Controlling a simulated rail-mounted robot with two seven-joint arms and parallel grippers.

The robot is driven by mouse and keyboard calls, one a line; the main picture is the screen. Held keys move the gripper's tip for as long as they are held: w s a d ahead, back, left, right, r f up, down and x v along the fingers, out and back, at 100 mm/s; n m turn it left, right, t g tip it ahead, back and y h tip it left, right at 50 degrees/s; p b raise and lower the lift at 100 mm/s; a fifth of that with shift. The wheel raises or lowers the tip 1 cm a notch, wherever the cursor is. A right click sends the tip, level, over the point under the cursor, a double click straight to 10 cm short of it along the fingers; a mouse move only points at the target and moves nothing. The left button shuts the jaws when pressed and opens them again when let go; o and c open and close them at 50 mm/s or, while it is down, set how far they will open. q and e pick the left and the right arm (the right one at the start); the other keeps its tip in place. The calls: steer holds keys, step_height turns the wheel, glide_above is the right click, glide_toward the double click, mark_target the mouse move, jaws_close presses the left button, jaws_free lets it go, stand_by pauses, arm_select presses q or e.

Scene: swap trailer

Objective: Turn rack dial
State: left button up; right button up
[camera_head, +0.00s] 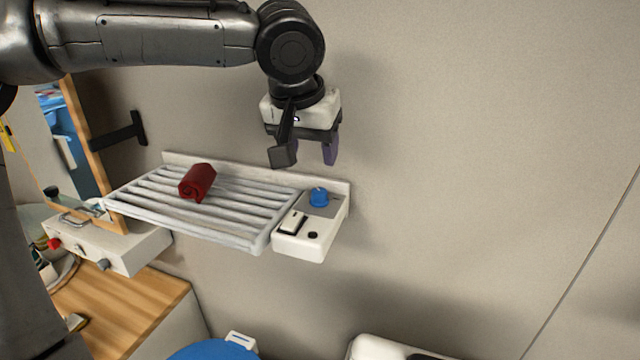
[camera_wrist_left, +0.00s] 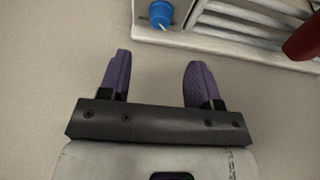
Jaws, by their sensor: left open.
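The rack dial (camera_head: 319,197) is a blue knob on top of the white control box at the right end of the wall rack (camera_head: 262,243). In the left wrist view the dial (camera_wrist_left: 160,14) shows at the top, with a white pointer mark, beyond the fingertips. My left gripper (camera_head: 310,160) points down above the dial, near the wall, and is apart from it. Its two purple fingers (camera_wrist_left: 158,75) are spread with nothing between them. My right gripper is not in either view.
A rolled dark red cloth (camera_head: 198,181) lies on the rack bars. The control box also has a white rocker switch (camera_head: 293,221) and a small black button (camera_head: 312,235). The wall to the right is bare.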

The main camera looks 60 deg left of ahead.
mark_target(319, 191)
arm_select(q)
steer(key=p+x, duration=0.1)
steer(key=x, duration=0.9)
steer(key=c, duration=0.9)
steer(key=shift+p, duration=0.3)
